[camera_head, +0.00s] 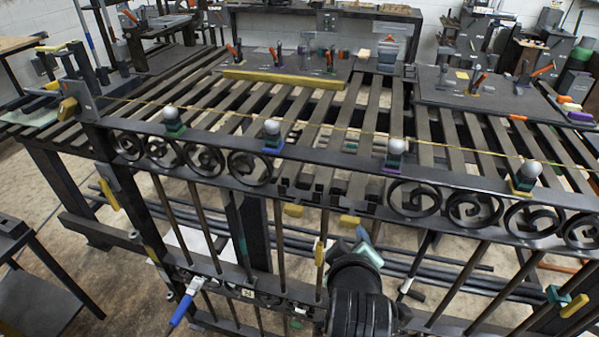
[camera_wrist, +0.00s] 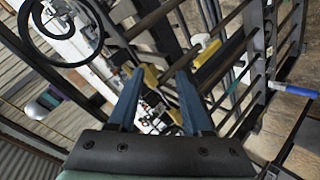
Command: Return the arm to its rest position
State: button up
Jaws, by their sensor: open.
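My gripper (camera_wrist: 160,80) is open in the wrist view, its two blue fingers apart with nothing held between them. In the head view my gripper (camera_head: 364,244) is at the lower middle, just in front of the gate. The dark metal scroll gate (camera_head: 230,268) spans the picture, with round scrolls (camera_head: 250,167) at left and more scrolls (camera_head: 472,210) at right along its upper band. The band between these two groups shows no round scrolls. In the wrist view one scroll ring (camera_wrist: 55,32) is at upper left, apart from the fingers.
A slatted worktable (camera_head: 345,115) with clamps stands behind the gate. Several silver knobs (camera_head: 271,128) stand along the upper rail. Yellow blocks (camera_head: 293,210) sit on the gate near my gripper. A blue-handled tool (camera_head: 182,309) hangs at lower left. Floor at far left is partly clear.

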jog(key=a+r+m+t+p, duration=0.2)
jog(key=r+t, duration=0.2)
jog(key=r, duration=1.2)
jog(key=a+r+m+t+p, duration=0.1)
jog(key=a+r+m+t, duration=0.3)
jog(key=r, duration=1.1)
jog(key=s+a+r+m+t, duration=0.1)
jog(key=s+r+t, duration=0.1)
jog(key=s+r, duration=0.2)
jog(key=s+a+r+t+y+p, duration=0.1)
jog(key=s+r+t, duration=0.2)
jog(key=r, duration=0.8)
jog(key=s+a+r+m+t+p, duration=0.1)
jog(key=s+r+t, duration=0.2)
jog(key=s+r, duration=0.3)
jog(key=shift+s+r+m+y, duration=0.3)
jog(key=shift+r+y, duration=0.1)
jog(key=shift+r, duration=0.5)
jog(key=shift+o, duration=0.2)
jog(key=shift+w, duration=0.1)
